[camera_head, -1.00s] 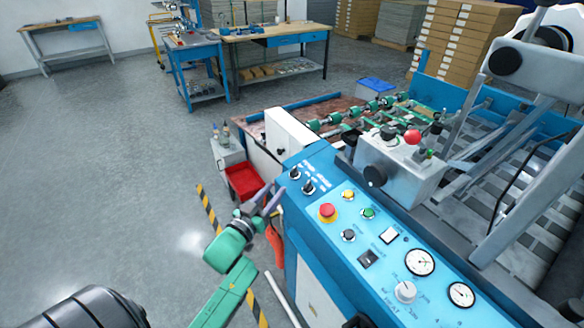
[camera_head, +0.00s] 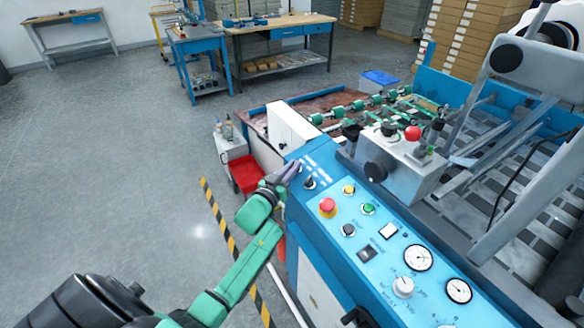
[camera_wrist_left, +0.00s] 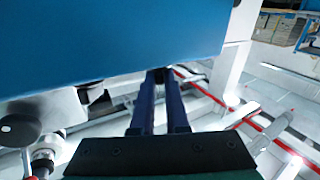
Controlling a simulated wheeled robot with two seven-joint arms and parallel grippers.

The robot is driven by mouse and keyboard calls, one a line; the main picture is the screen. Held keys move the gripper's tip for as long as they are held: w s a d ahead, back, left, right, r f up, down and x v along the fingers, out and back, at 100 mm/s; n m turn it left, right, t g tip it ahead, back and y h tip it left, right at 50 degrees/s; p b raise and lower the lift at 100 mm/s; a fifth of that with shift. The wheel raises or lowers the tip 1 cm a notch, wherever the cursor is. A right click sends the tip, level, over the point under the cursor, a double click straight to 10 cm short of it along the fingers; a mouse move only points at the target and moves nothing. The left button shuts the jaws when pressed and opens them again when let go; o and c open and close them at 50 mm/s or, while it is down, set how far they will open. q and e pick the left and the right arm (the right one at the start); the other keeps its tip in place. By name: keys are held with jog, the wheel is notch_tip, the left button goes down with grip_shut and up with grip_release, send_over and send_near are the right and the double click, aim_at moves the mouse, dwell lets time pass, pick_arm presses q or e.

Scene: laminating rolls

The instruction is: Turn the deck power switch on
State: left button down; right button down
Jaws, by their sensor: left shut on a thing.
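The blue control panel (camera_head: 330,214) bears two black rotary switches at its far left end, with small white labels that I cannot read. My left gripper (camera_head: 292,172) is at the outermost switch, which its fingers largely cover. The second black switch (camera_head: 310,183) sits just to the right, clear of the fingers. In the left wrist view the closed fingers (camera_wrist_left: 158,84) meet a small dark knob (camera_wrist_left: 159,75) at the blue panel's edge. The knob's turned position is hidden. My right gripper is not in view.
A grey control box (camera_head: 398,170) stands behind. The floor on the left is open.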

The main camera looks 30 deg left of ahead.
pick_arm(q)
jog(key=shift+m+h, duration=0.3)
jog(key=shift+a+f+m+h, duration=0.15)
jog(key=shift+m+h, duration=0.35)
jog(key=shift+h, duration=0.3)
jog(key=shift+a+m+h+b, duration=0.1)
jog(key=shift+m+h+b, duration=0.55)
jog(key=shift+m+h, duration=0.35)
jog(key=m+g+h+b, duration=0.2)
jog(key=m+h+b, duration=0.1)
jog(key=b, duration=0.3)
jog(key=m+g+h+b, duration=0.3)
jog(key=h+b, duration=0.1)
jog(key=b, duration=0.1)
jog(key=m+g+h+b, duration=0.3)
jog(key=b, duration=0.3)
jog(key=shift+w+a+f+m+b, duration=0.2)
jog(key=shift+w+a+m+b, duration=0.1)
jog(key=shift+w+a+m, duration=0.1)
jog(key=shift+s+r+m+g+h+b, duration=0.1)
jog(key=shift+r+m+g+h+b, duration=0.2)
jog(key=shift+m+g+h+b, duration=0.35)
jog(key=c, duration=0.9)
grip_release()
